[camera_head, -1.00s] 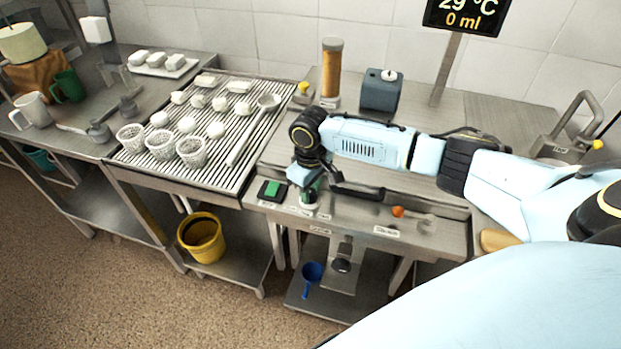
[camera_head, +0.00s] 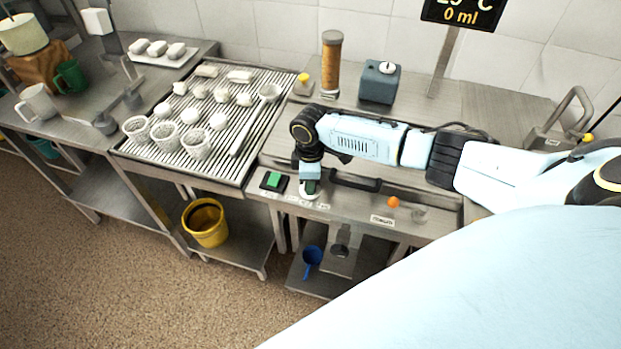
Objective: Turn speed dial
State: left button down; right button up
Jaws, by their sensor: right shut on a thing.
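My right gripper (camera_head: 310,190) points down at the front panel of the right steel counter. It is shut on the speed dial, which it mostly hides; a pale round base (camera_head: 312,196) shows under the fingers. How far the dial is turned cannot be seen. A green push button (camera_head: 273,180) on a black plate sits just left of the gripper. My left gripper is not in view.
An orange knob (camera_head: 393,201) and a small clear cup (camera_head: 419,214) are right of the gripper. A dark bar handle (camera_head: 356,182) lies close beside it. The slatted rack (camera_head: 246,157) with white baskets (camera_head: 196,143) stands left. A grey box (camera_head: 380,82) stands behind.

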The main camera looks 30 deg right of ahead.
dwell(0.4)
jog(key=o, duration=1)
jog(key=shift+c, duration=0.2)
jog(key=shift+r, duration=0.1)
notch_tip(320, 180, up, 13)
jog(key=shift+r+p, duration=0.15)
jog(key=shift+p, duration=0.2)
